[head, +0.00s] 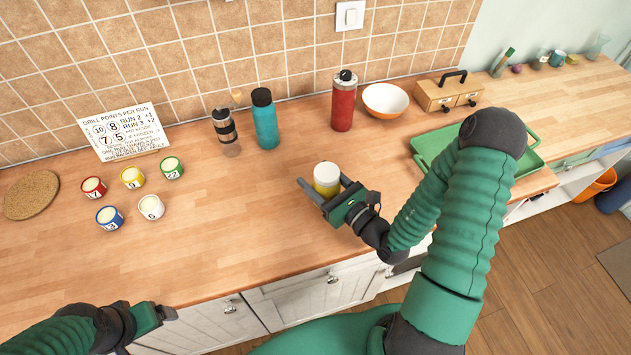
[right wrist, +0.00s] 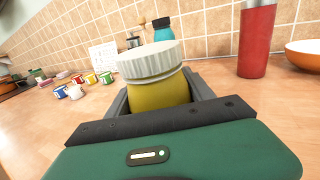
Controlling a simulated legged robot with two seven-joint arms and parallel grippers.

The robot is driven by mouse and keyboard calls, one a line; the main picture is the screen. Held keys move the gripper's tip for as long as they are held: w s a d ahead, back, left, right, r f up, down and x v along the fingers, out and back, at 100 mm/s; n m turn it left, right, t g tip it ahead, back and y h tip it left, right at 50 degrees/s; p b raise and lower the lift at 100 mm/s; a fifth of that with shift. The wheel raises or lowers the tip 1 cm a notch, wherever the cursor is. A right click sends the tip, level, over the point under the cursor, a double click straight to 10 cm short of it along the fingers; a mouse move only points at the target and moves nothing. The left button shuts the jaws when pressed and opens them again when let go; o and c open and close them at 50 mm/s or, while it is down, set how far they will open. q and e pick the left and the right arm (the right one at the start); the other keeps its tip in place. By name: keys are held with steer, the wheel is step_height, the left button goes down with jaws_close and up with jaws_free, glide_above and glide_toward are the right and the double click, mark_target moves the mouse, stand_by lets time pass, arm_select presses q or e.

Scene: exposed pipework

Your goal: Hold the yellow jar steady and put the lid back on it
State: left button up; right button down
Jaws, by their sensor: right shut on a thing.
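The yellow jar (head: 326,187) stands upright on the wooden counter near its front edge. A white ribbed lid (right wrist: 149,61) sits on top of it; I cannot tell whether it is fastened. The jar's yellow body also shows in the right wrist view (right wrist: 160,94), its lower part hidden behind my gripper. My right gripper (head: 323,183) is shut on the jar, one finger on each side of the body below the lid. My left gripper (head: 166,313) is at the lower left, over the counter's front edge, away from the jar. Its fingers are too unclear to judge.
Behind the jar stand a red bottle (head: 343,102), a teal bottle (head: 264,120) and a clear shaker (head: 225,132). A white-orange bowl (head: 386,100) and green tray (head: 430,143) are to the right. Several small colored cups (head: 151,207) stand left. The counter between cups and jar is clear.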

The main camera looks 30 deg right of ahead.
steer(key=w, duration=0.1)
steer(key=w+d+p, duration=0.1)
steer(key=w, duration=0.1)
steer(key=w+d, duration=0.1)
steer(key=shift+w+d+f, duration=0.25)
steer(key=shift+w, duration=0.1)
steer(key=shift+d+f, duration=0.1)
steer(key=shift+d, duration=0.15)
arm_select(q)
steer(key=shift+s+d+f, duration=0.1)
steer(key=shift+d, duration=0.3)
arm_select(e)
steer(key=shift+w+p, duration=0.25)
steer(key=shift+p, duration=0.05)
steer(key=f, duration=0.2)
steer(key=shift+a+f, duration=0.25)
steer(key=shift+f, duration=0.1)
steer(key=shift+w+d+f, duration=0.1)
steer(key=shift+w+f, duration=0.05)
steer(key=shift+f, duration=0.25)
arm_select(q)
steer(key=shift+a+f, duration=0.15)
steer(key=shift+a, duration=0.1)
arm_select(e)
steer(key=shift+d, duration=0.1)
arm_select(q)
steer(key=shift+d, duration=0.1)
